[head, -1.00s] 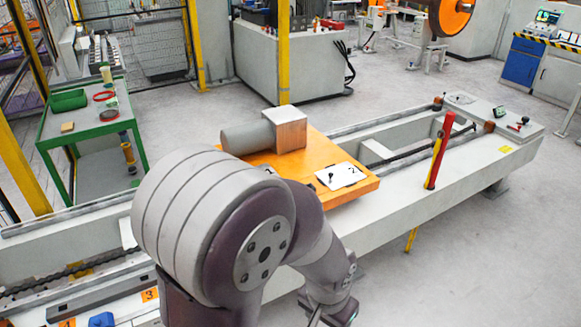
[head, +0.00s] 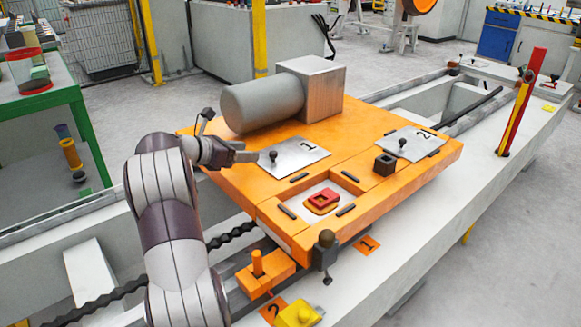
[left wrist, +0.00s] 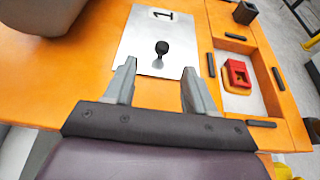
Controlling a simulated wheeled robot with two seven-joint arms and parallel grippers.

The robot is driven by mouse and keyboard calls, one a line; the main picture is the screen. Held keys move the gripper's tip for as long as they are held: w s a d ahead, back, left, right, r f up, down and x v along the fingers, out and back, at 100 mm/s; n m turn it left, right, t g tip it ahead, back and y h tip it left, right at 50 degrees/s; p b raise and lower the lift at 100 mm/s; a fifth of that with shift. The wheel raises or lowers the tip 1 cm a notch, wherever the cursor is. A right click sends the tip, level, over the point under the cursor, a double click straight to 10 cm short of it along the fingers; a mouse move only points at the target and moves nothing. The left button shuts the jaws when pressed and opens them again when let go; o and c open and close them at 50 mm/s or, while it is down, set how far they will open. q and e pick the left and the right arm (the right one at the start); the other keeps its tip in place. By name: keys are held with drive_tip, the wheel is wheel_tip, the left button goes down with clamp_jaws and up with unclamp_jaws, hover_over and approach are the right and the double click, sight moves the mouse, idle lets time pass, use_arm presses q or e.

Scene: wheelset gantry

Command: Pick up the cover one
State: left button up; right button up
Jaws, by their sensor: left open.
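Cover one (head: 298,153) is a thin silver plate marked 1 with a black knob (head: 273,156), lying on the orange platform (head: 232,184). In the left wrist view, cover one (left wrist: 143,40) lies straight ahead, and its knob (left wrist: 162,47) stands upright just beyond the fingertips. My left gripper (head: 246,157) is open and empty, low over the platform at the plate's left edge. In the left wrist view, my left gripper's two fingers (left wrist: 156,76) stand apart with the knob lined up between them, not touching it. My right gripper is out of view.
A grey cylinder with a metal block (head: 323,88) stands behind cover one. A second plate marked 2 (head: 415,143) lies to the right, with a small black block (head: 385,164) nearby. An open recess holds a red part (head: 323,198). A red and yellow post (head: 521,104) stands at right.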

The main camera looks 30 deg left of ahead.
sight(270, 152)
use_arm(q)
drive_tip(key=b+x, duration=0.2)
drive_tip(key=x, duration=0.7)
drive_tip(key=shift+d+f+b, duration=0.1)
drive_tip(key=shift+d+b, duration=0.05)
drive_tip(key=shift+b, duration=0.2)
drive_tip(key=shift+s, duration=0.1)
clamp_jaws()
